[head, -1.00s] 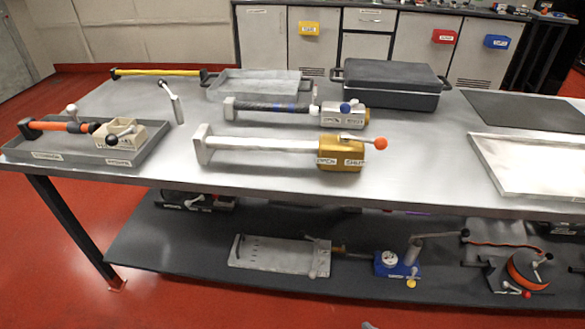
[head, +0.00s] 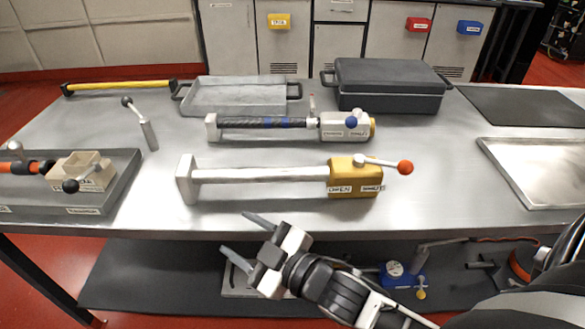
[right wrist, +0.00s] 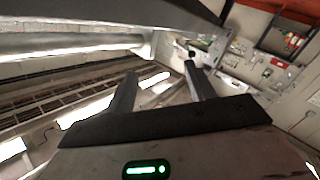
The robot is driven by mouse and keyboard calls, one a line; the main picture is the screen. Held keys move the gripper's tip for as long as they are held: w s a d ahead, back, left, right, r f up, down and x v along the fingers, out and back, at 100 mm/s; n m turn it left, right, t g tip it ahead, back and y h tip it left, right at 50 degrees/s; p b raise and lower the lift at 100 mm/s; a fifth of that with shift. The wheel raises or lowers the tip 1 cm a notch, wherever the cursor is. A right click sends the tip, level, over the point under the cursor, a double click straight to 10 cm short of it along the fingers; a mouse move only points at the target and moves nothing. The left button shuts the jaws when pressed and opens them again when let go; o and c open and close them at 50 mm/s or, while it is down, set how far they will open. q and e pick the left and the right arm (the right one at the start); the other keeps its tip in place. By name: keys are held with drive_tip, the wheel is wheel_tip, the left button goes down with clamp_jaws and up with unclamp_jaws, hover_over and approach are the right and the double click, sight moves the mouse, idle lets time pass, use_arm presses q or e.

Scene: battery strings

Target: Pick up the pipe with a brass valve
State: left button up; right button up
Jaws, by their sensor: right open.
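The pipe with a brass valve (head: 264,174) lies across the near part of the metal table. It has a pale bar, a square flange at its left end, and a brass block (head: 342,175) at its right. The block bears OPEN and SHUT labels and a lever with an orange ball (head: 405,167). My right gripper (head: 243,237) is open and empty, at the table's front edge, nearer to me than the pipe and apart from it. In the right wrist view its two fingers (right wrist: 163,85) stand apart with nothing between them. My left gripper is not in view.
A dark pipe with a silver valve (head: 268,122) lies just behind. A grey tray (head: 236,112), a dark lidded case (head: 390,100) and a yellow bar (head: 118,86) are farther back. A grey tray with fittings (head: 122,190) sits left; a shallow metal tray (head: 540,190) sits right.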

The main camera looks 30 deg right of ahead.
wheel_tip(320, 180, up, 8)
drive_tip(key=w+a+n+y, duration=0.2)
drive_tip(key=n+y, duration=0.4)
drive_tip(key=n, duration=0.3)
wheel_tip(320, 180, up, 7)
drive_tip(key=n+g+h+b, duration=0.2)
drive_tip(key=n+g+h, duration=0.85)
drive_tip(key=n, duration=1.85)
hover_over(306, 168)
drive_tip(key=s+d, duration=0.3)
drive_tip(key=s, duration=0.2)
drive_tip(key=g+y, duration=0.1)
drive_tip(key=g, duration=0.1)
drive_tip(key=shift+t, duration=0.25)
drive_tip(key=x, duration=0.9)
drive_tip(key=shift+d+f, duration=0.1)
drive_tip(key=shift+f, duration=0.35)
drive_tip(key=shift+p+x, duration=0.55)
drive_tip(key=shift+x, duration=2.3)
clamp_jaws()
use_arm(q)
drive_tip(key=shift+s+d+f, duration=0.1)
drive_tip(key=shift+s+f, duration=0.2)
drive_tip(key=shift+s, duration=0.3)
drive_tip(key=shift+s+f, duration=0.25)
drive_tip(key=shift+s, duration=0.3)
use_arm(e)
drive_tip(key=shift+w+r, duration=0.1)
drive_tip(key=shift+r, duration=0.15)
